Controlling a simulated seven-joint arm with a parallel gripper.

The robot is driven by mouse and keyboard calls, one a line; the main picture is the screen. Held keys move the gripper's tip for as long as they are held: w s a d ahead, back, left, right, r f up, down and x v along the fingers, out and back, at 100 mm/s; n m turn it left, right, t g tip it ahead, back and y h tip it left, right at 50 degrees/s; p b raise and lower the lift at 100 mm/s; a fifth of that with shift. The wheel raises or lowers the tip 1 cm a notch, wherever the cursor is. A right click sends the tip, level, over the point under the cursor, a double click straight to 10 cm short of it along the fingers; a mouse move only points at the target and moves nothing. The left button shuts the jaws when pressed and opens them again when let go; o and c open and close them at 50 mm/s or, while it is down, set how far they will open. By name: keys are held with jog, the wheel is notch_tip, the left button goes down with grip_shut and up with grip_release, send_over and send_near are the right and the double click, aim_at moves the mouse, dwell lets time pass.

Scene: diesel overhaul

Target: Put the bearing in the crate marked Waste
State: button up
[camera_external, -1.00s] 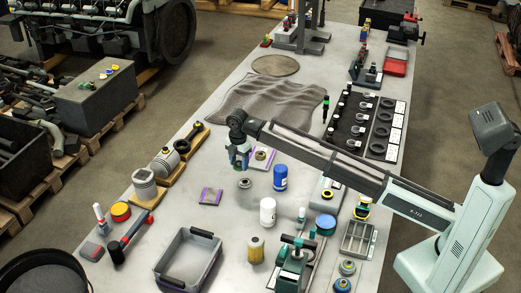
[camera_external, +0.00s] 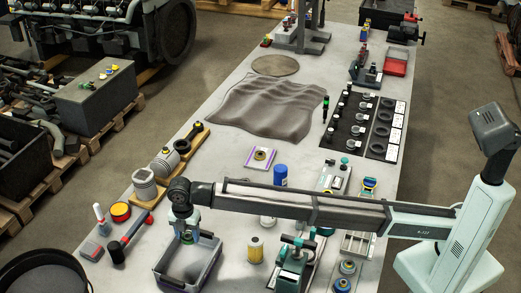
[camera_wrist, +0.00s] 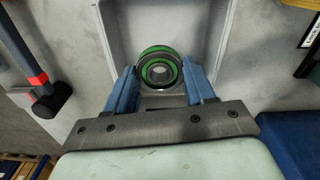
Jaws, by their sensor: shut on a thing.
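My gripper (camera_external: 188,238) is above the grey crate (camera_external: 208,240) at the front left of the bench. In the wrist view my gripper (camera_wrist: 160,80) has its two blue fingers shut on a round bearing (camera_wrist: 160,50) with green rings and a dark rim. The bearing shows between the fingertips, in front of the grey crate's inside (camera_wrist: 215,20). The height of the bearing over the crate floor cannot be told. No Waste marking can be read on the crate in these views.
My arm hides part of the bench centre. A grey cloth (camera_external: 265,108) lies farther back.

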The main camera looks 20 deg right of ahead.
aim_at(190, 266)
jog(key=shift+s+a+f, duration=0.35)
jog(key=shift+s+f, duration=0.15)
jog(key=shift+f, duration=1.15)
jog(key=shift+s+a+f, duration=0.3)
jog(key=shift+s+f, duration=0.2)
jog(key=shift+f, duration=1.2)
jog(key=shift+s+a+f, duration=0.35)
jog(key=shift+s+f, duration=0.15)
jog(key=shift+f, duration=1.15)
jog(key=shift+f, duration=0.15)
jog(key=o, duration=1.2)
jog(key=shift+c, duration=0.2)
notch_tip(190, 266, up, 12)
